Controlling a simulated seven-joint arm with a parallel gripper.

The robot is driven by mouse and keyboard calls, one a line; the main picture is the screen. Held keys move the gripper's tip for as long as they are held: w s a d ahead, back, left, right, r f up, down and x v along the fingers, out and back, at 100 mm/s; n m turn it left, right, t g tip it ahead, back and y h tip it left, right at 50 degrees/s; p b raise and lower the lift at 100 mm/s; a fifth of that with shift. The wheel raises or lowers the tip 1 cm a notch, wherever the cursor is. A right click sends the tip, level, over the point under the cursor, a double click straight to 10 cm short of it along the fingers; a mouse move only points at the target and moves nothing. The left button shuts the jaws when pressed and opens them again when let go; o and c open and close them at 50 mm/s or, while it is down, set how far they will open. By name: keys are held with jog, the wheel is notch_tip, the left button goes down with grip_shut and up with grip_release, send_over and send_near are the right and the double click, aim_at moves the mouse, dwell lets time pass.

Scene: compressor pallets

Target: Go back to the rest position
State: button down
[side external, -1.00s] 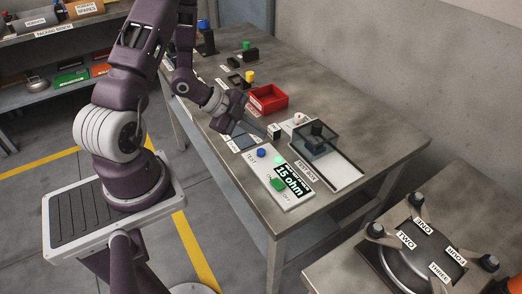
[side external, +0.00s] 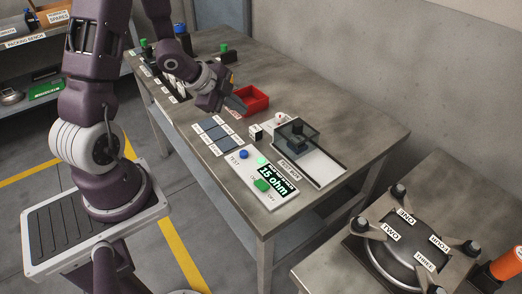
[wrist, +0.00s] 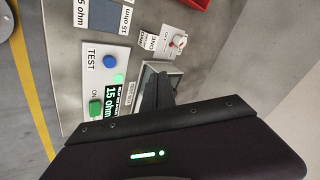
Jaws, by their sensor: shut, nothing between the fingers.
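My gripper (side external: 236,103) hangs above the workbench (side external: 340,132), in front of the red bin (side external: 254,97), with its fingers shut and empty. In the wrist view its dark fingers (wrist: 158,88) point over the test box area, and its dark body with a green light fills the bottom. The test panel (side external: 262,176) lies below and to the right of the gripper, its display (side external: 277,179) reading 15 ohm. The panel has a blue button (side external: 244,154) and a green switch (side external: 262,185). The clear-lidded test box (side external: 297,140) stands beside it.
Dark labelled pads (side external: 218,134) lie left of the test panel. Several colored-top parts stand at the bench's far end. A round compressor (side external: 400,262) sits on a second table at lower right. A wall runs behind the bench. The bench's right end is clear.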

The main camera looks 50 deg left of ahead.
jog(key=s+d+r+n+g+y, duration=0.1)
jog(key=s+d+r+n+y, duration=0.2)
jog(key=r, duration=0.5)
jog(key=s+d+r+n+y, duration=0.1)
jog(key=s+d+r+n, duration=0.1)
jog(key=r+n, duration=0.4)
jog(key=s+d+r+n+g+h, duration=0.1)
jog(key=s+d+r+n+h, duration=0.2)
jog(key=s+d, duration=0.8)
jog(key=s+r, duration=0.1)
jog(key=s, duration=0.3)
jog(key=shift+d+r+h, duration=0.3)
jog(key=shift+r, duration=0.1)
